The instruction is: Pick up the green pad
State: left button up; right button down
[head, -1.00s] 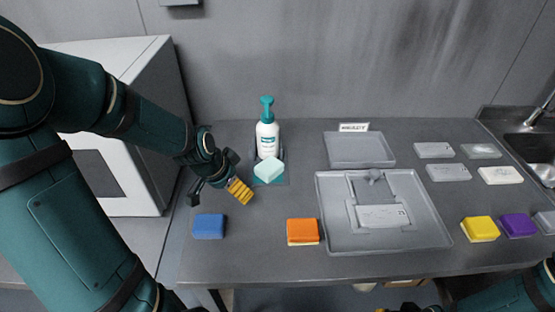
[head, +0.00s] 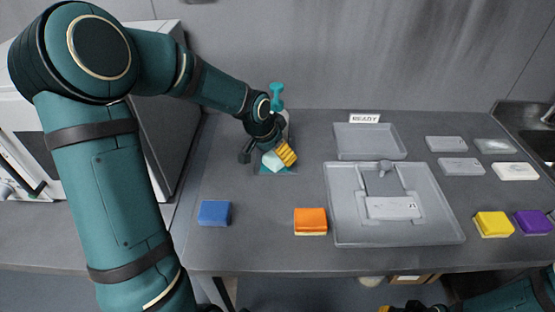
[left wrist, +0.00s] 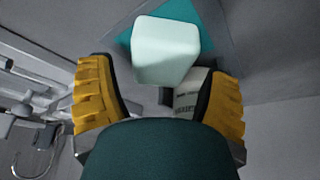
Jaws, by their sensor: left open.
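The pale green pad (head: 271,161) sits on a small teal mat (head: 289,171) in front of the pump bottle. My left gripper (head: 266,157) is at the pad, with its yellow-padded fingers spread and partly covering it in the head view. In the left wrist view the pad (left wrist: 166,48) lies just beyond the open fingers (left wrist: 157,90), roughly centred between them. I cannot tell whether a finger touches it. My right gripper (head: 408,308) only shows at the bottom edge, mostly cut off.
A pump bottle (head: 277,92) stands right behind my left gripper. Blue (head: 214,213), orange (head: 310,221), yellow (head: 493,224) and purple (head: 533,222) pads lie along the front. A grey tray (head: 340,238) fills the middle. Several small blocks and a sink are at the right.

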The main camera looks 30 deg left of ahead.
pick_arm(q)
jog(key=shift+x, duration=1.15)
jog(key=shift+s+f, duration=0.1)
jog(key=shift+s, duration=0.05)
jog(key=c, duration=1)
jog(key=shift+o, duration=0.2)
